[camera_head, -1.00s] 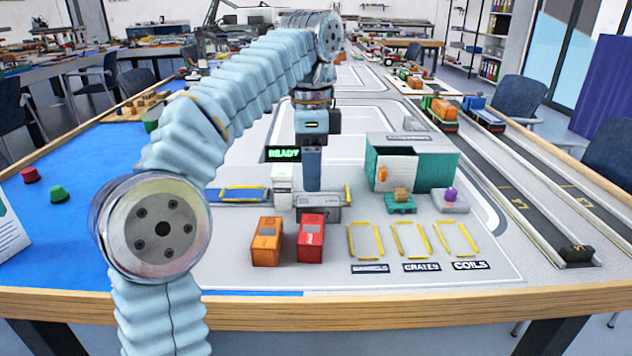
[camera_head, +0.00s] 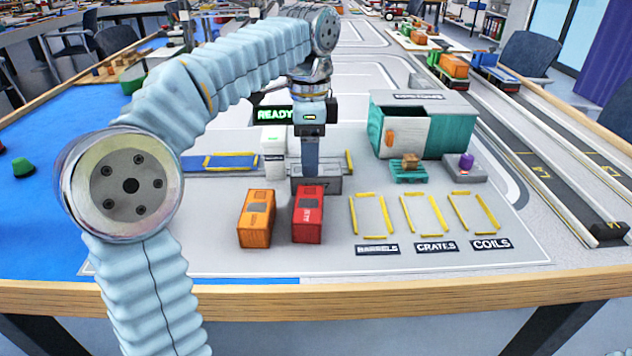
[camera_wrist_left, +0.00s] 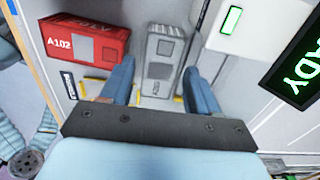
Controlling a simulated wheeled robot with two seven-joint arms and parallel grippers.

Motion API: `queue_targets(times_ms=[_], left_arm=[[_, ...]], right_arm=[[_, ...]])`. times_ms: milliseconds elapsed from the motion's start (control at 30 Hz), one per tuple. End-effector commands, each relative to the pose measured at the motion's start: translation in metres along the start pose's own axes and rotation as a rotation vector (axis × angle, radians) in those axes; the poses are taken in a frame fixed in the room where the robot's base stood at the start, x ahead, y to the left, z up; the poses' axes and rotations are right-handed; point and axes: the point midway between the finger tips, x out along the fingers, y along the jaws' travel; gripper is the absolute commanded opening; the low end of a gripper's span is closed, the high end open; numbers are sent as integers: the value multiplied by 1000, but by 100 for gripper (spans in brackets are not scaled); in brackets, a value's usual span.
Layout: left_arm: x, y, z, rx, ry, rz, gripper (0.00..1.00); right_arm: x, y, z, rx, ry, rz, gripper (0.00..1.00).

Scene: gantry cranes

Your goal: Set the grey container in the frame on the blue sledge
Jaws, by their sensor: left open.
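The grey container (camera_head: 328,185) stands on the light tabletop behind the red container, partly hidden by it and by my gripper. In the left wrist view the grey container (camera_wrist_left: 162,58) lies between my left gripper's blue fingers. My left gripper (camera_head: 309,172) points down over it, open, with a finger on each side; I cannot tell whether they touch it. The blue sledge (camera_head: 192,163) lies left of the white block, with a yellow-edged frame (camera_head: 231,168) on it. My right gripper is not in view.
An orange container (camera_head: 257,218) and a red container (camera_head: 308,214) stand in front. A white block (camera_head: 273,145) with a green READY sign (camera_head: 275,114) is close by the gripper. A teal-and-grey shed (camera_head: 450,130) and yellow-marked bays (camera_head: 422,219) are at right.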

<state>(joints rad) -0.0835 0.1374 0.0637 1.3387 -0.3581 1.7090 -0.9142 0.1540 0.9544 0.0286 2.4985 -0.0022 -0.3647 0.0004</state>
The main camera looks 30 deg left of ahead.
Motion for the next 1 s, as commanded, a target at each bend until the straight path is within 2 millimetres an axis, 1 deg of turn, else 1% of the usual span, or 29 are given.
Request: queue_targets(times_ms=[33,133,233,333,533,567,800,833,1000], left_arm=[[9,0,-3,1,-2,3,61],[25,-2,-11,1,-2,3,61],[39,-2,-11,0,-2,2,61],[45,-2,-11,0,0,1,61],[46,-2,-11,0,0,0,61],[46,-2,-11,0,0,0,59],[45,-2,-11,0,0,1,22],[45,-2,-11,0,0,1,19],[45,-2,-11,0,0,0,19]], right_arm=[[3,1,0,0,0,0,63],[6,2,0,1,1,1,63],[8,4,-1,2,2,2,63],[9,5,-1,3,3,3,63],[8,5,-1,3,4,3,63],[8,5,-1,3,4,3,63],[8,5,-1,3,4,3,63],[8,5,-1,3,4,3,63],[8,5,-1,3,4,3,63]])
